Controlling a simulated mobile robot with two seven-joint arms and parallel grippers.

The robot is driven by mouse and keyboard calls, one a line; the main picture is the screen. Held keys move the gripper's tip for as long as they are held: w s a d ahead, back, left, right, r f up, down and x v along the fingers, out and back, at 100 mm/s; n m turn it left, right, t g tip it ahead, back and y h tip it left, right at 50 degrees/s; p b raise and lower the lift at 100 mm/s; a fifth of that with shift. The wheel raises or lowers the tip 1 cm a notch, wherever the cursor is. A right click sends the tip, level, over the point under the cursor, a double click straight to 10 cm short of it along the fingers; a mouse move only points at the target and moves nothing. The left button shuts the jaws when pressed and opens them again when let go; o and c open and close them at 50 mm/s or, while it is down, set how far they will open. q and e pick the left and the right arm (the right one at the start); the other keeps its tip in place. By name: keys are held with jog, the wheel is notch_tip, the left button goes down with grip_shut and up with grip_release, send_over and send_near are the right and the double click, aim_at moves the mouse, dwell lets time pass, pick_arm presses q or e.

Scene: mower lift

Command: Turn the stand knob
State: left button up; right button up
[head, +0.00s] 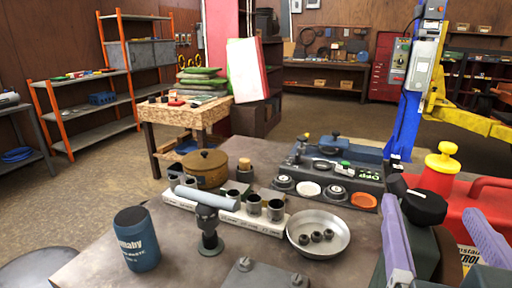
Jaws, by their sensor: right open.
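A small black stand (209,238) with a round base and a short post stands upright on the grey workbench (105,262). A pale grey-blue cylinder (210,197) shows just behind its top. I cannot tell which part is the stand knob. A black rounded knob-like piece (422,207) shows between the purple fingers of my right gripper (430,208), at the bench's right side. I cannot tell whether the fingers touch it. My right gripper is open, and what lies below it is partly hidden. My left gripper is out of view.
A dark blue cup (136,240) stands at the front left. A white rack with grey sockets (254,205), a brown round pot (206,168) and a metal bowl (318,233) fill the middle. A red can with a yellow cap (440,170) stands behind my right gripper.

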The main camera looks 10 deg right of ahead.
jog(key=p+x, duration=0.2)
jog(key=x, duration=0.4)
jog(key=shift+r, duration=0.15)
jog(key=shift+w+d, duration=0.25)
jog(key=shift+w, duration=0.2)
jog(key=c, duration=0.5)
grip_shut()
